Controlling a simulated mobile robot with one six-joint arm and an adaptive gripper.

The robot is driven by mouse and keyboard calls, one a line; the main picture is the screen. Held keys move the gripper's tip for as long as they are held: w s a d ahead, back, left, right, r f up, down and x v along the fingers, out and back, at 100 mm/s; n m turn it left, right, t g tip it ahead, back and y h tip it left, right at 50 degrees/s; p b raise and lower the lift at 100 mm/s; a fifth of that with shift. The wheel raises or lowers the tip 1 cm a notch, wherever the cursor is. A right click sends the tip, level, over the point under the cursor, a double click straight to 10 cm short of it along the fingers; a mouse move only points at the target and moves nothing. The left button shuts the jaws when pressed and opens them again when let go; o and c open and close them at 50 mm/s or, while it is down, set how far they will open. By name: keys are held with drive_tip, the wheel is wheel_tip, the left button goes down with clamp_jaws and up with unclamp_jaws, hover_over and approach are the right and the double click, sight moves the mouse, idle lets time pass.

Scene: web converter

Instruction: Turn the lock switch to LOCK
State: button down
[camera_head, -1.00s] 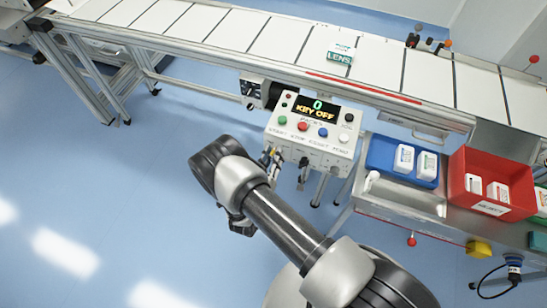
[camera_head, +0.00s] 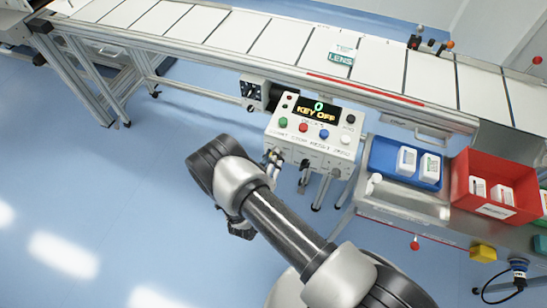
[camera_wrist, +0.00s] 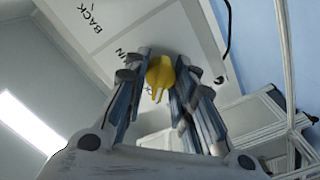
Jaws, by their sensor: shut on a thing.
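The white control box (camera_head: 312,150) stands beside the conveyor, and its display (camera_head: 316,111) reads "0 KEY OFF". In the wrist view, a yellow switch knob (camera_wrist: 160,76) sits on a white panel (camera_wrist: 119,30) of the box. My gripper (camera_wrist: 161,92) is shut on this knob, with a dark finger on each side. One label on the panel looks like "BACK"; another, ending in "N", is partly hidden by a finger. The word LOCK is not readable. In the head view, my gripper (camera_head: 273,158) is at the box's lower left, and the knob is hidden there.
Coloured buttons line the box's top. To its right are a blue tray (camera_head: 377,168) and a red bin (camera_head: 461,191), both holding white containers. The conveyor (camera_head: 225,28) runs behind. The floor (camera_head: 90,190) at left is clear.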

drive_tip(key=c, duration=1.3)
unclamp_jaws()
drive_tip(key=shift+c, duration=0.2)
drive_tip(key=v, duration=1.2)
